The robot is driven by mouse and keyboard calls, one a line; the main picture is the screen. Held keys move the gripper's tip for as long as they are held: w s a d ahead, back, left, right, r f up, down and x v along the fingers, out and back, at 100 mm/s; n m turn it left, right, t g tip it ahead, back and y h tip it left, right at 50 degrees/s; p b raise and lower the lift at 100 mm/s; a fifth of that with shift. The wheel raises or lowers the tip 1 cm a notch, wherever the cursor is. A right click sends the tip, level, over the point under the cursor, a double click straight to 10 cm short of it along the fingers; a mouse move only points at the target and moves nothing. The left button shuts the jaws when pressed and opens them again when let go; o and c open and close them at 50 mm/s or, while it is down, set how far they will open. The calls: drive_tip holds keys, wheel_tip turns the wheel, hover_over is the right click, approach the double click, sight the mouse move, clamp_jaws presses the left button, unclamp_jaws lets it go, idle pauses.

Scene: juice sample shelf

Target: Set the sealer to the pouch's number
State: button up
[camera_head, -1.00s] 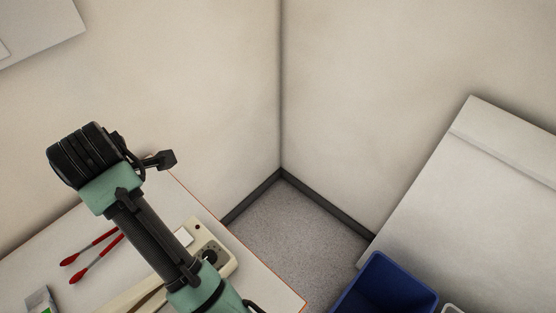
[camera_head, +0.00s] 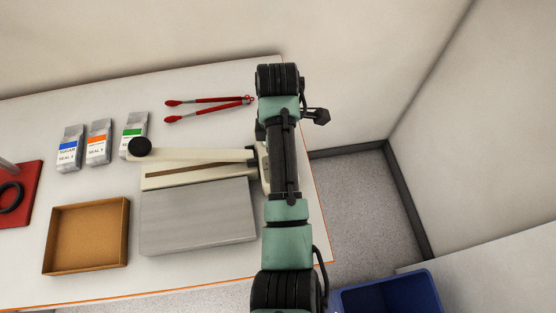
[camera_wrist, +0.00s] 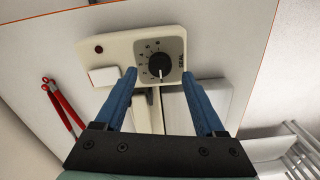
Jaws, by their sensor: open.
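The sealer (camera_head: 200,172) lies on the table, a cream bar sealer with a long arm and a round black handle. Its black dial (camera_wrist: 159,66), with a white pointer aimed toward the bottom of the wrist view, sits on a grey numbered SEAL plate. My gripper (camera_wrist: 160,74) is open, its blue fingertips on either side of the dial in that view; contact cannot be told. In the head view my arm hides the gripper and dial.
Red tongs (camera_head: 210,108) lie behind the sealer. A grey plate (camera_head: 198,216) lies in front of it, with an empty brown tray (camera_head: 86,236) to its left. A red board (camera_head: 18,195) is at far left. A blue bin (camera_head: 390,298) stands off the table.

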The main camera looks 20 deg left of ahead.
drive_tip(key=shift+d+f, duration=0.1)
drive_tip(key=shift+f, duration=1.4)
drive_tip(key=shift+c, duration=0.2)
clamp_jaws()
